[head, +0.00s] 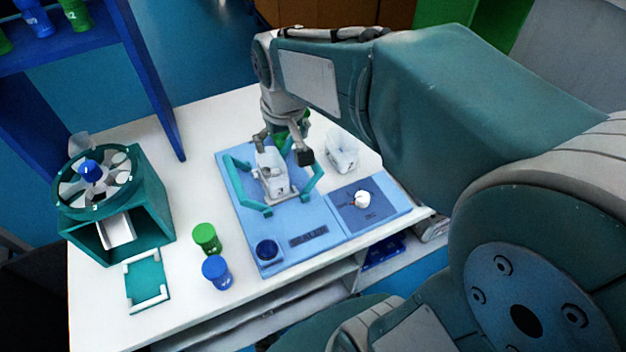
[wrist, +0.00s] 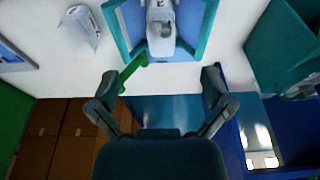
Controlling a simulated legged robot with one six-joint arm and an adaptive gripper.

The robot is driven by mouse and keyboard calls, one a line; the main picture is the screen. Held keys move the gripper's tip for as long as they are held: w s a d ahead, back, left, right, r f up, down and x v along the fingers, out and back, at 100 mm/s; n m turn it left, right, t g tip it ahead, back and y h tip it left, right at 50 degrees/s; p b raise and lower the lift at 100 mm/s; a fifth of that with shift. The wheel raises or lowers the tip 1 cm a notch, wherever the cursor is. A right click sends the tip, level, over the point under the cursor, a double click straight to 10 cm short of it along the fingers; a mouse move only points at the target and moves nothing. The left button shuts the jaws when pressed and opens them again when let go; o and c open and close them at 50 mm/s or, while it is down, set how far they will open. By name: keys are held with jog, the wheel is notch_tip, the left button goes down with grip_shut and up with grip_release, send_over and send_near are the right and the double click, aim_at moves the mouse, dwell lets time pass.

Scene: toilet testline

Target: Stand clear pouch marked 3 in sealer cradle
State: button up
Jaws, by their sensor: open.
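A clear pouch (head: 272,178) stands upright between the teal arms of the sealer cradle (head: 311,183) on the blue board. In the wrist view the pouch (wrist: 161,38) is at the top, between the cradle arms (wrist: 207,30). It bears a small dark mark that I cannot read surely. A second clear pouch (head: 342,153) stands on the white table right of the cradle, and it shows at upper left in the wrist view (wrist: 80,27). My gripper (head: 283,150) is open and empty, just behind the cradled pouch. Its spread fingers (wrist: 161,85) are apart from the pouch.
A green part (wrist: 132,70) is near one finger. A green jar (head: 207,239) and a blue jar (head: 216,272) stand left of the board. A teal carousel (head: 100,185) stands at far left, with a teal tray (head: 147,281) before it. A small white item (head: 362,199) lies on the right pad.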

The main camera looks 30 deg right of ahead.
jog(key=s+r+t, duration=0.2)
jog(key=s+t, duration=0.1)
jog(key=s, duration=1)
jog(key=shift+s+r, duration=0.2)
dwell(0.8)
